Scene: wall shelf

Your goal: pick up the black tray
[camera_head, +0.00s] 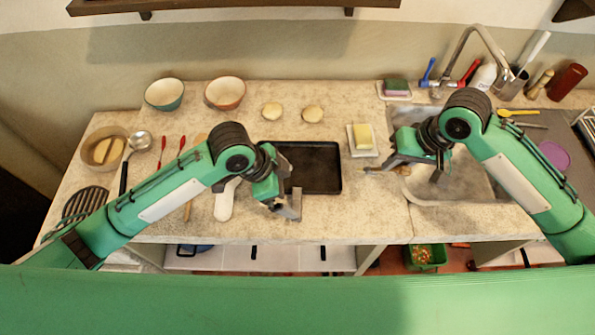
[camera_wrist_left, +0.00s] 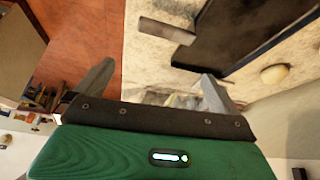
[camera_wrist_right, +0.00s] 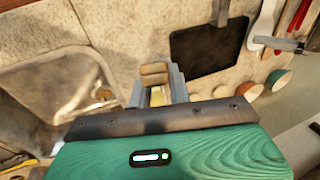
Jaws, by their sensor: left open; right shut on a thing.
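The black tray (camera_head: 318,168) lies flat on the counter in the middle of the head view. It also shows in the left wrist view (camera_wrist_left: 240,32) and the right wrist view (camera_wrist_right: 208,50). My left gripper (camera_head: 286,205) is open at the tray's near left corner. In the left wrist view the tray lies beyond its right finger, not between the fingers. My right gripper (camera_head: 384,168) is to the right of the tray, clear of it, and shut on a small tan-brown thing (camera_wrist_right: 154,70) that I cannot identify.
A yellow butter block on a white dish (camera_head: 376,150) stands just behind my right gripper. The sink (camera_head: 450,190) is to the right. Two bowls (camera_head: 165,94) (camera_head: 225,92) and two round buns (camera_head: 272,110) (camera_head: 313,113) lie behind the tray. Utensils lie to its left.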

